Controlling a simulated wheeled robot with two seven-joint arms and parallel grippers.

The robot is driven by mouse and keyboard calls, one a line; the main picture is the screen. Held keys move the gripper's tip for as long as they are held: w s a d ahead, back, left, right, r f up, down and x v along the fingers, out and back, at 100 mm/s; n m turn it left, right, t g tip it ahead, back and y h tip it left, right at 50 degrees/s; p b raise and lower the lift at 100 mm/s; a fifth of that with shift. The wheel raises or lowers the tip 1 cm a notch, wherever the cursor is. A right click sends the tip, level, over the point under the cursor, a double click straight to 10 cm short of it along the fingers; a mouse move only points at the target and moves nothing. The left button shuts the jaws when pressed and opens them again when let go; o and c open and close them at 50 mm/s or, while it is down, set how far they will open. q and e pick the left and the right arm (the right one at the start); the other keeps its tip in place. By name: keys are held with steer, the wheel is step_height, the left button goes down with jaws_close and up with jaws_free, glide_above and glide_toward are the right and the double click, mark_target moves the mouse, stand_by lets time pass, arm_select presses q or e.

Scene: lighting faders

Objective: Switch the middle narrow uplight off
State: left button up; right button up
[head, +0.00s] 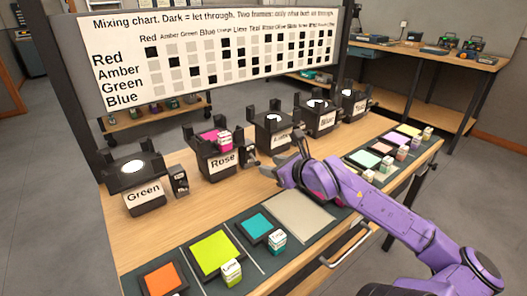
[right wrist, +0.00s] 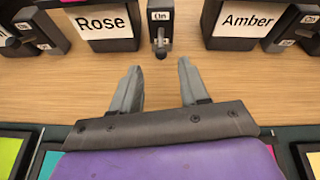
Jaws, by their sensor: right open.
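A row of black uplights stands on the bench: Green (head: 145,192), Rose (head: 222,163), Amber (head: 272,128), Blue (head: 322,120) and a last one (head: 352,103) whose label I cannot read. Amber is the middle one of the row. A small black switch (right wrist: 160,32) with an "On" label at its top and a grey lever stands between Rose and Amber; it also shows in the head view (head: 250,155). My right gripper (right wrist: 158,76) is open and empty, in front of this switch and apart from it. In the head view my right gripper (head: 287,155) partly hides Amber's front. My left gripper is out of view.
A mixing chart board (head: 210,60) stands behind the uplights. Coloured filters, including orange (head: 162,280), lime (head: 212,254) and teal (head: 254,227), lie along the front with small labelled blocks. Another switch (head: 180,181) stands beside Green. Bare wood lies before the switches.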

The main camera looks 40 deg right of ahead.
steer(key=x, duration=0.4)
steer(key=shift+f+b, duration=0.15)
steer(key=shift+b, duration=0.15)
steer(key=shift+w+f, duration=0.15)
steer(key=shift+w, duration=0.3)
steer(key=shift+d, duration=0.1)
steer(key=shift+c, duration=0.2)
jaws_close()
steer(key=f+t+b, duration=0.1)
steer(key=b, duration=0.3)
steer(key=shift+f, duration=0.2)
steer(key=shift+r+b, duration=0.1)
steer(key=shift+b, duration=0.25)
steer(key=shift+r, duration=0.25)
steer(key=shift+o, duration=0.2)
jaws_free()
